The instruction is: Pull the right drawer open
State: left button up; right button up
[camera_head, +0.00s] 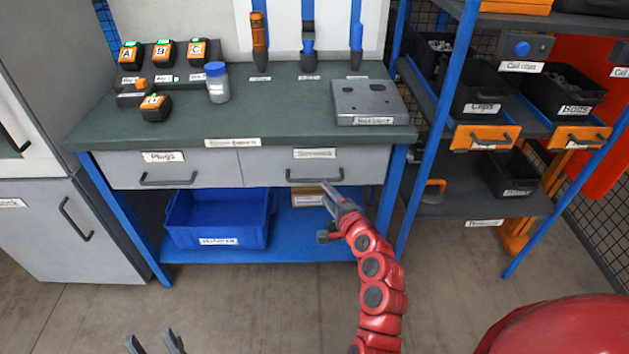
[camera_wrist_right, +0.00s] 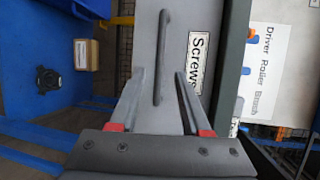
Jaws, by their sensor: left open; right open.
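The right drawer (camera_head: 362,163) of the workbench is shut, its grey front level with the left drawer beside it. Its label reads like "Screws". Its dark bar handle (camera_head: 315,177) runs across the front; in the right wrist view the handle (camera_wrist_right: 163,50) stands upright in the picture. My right gripper (camera_head: 329,192) is open just in front of and below the handle's right part. In the right wrist view its fingers (camera_wrist_right: 160,73) lie to either side of the handle; I cannot tell whether they touch it. My left gripper (camera_head: 154,343) is open and empty, low over the floor.
The left drawer (camera_head: 125,169), labelled "Plugs", is shut. A blue bin (camera_head: 225,208) and a small cardboard box (camera_head: 307,199) stand on the blue lower shelf. A rack (camera_head: 440,190) stands to the right, a grey cabinet (camera_head: 60,240) to the left. The floor in front is clear.

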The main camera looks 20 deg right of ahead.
aim_at(315, 179)
jog(key=x, duration=0.8)
jog(key=shift+w+f, duration=0.15)
jog(key=shift+w, duration=0.2)
grip_shut()
dwell(1.0)
